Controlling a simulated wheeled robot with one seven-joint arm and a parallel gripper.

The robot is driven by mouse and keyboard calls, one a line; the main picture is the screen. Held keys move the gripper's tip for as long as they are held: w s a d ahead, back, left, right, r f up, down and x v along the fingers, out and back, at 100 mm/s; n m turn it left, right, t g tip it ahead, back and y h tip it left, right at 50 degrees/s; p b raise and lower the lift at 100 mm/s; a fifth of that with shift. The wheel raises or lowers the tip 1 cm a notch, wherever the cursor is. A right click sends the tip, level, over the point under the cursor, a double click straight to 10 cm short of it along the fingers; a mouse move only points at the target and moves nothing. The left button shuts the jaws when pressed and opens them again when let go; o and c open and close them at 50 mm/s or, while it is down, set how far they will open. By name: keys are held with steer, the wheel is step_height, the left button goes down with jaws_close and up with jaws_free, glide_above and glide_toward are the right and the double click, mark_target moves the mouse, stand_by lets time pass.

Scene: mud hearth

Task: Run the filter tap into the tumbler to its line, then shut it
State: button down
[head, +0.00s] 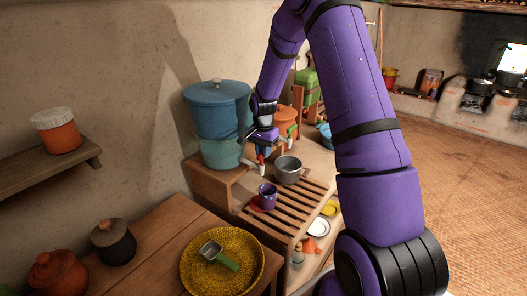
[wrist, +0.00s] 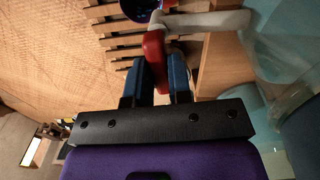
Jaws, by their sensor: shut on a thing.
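The water filter (head: 220,152) stands on a wooden stand, with a large blue lidded upper vessel and a paler teal lower one. Its tap has a pale spout (wrist: 215,20) and a red lever (wrist: 153,47). My gripper (wrist: 158,72) is shut on the red lever, with its blue fingers on either side. In the head view my gripper (head: 262,148) is at the front of the filter. The purple-blue tumbler (head: 267,197) stands upright on the slatted rack below the tap. Its rim shows at the top of the wrist view. Its line and water level cannot be made out.
An orange vessel with a green-levered tap (head: 291,129) is behind my gripper. A yellow woven tray (head: 222,262) with a green-handled scoop lies in front.

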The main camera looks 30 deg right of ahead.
steer(key=shift+w+a+n, duration=0.1)
steer(key=shift+w+n, duration=0.05)
steer(key=shift+n, duration=1.35)
steer(key=shift+w+a+n, duration=0.1)
steer(key=shift+n, duration=1.4)
steer(key=c, duration=1)
jaws_free()
steer(key=shift+c, duration=0.2)
steer(key=shift+r, duration=0.1)
step_height(320, 180, up, 11)
steer(key=shift+f, duration=0.2)
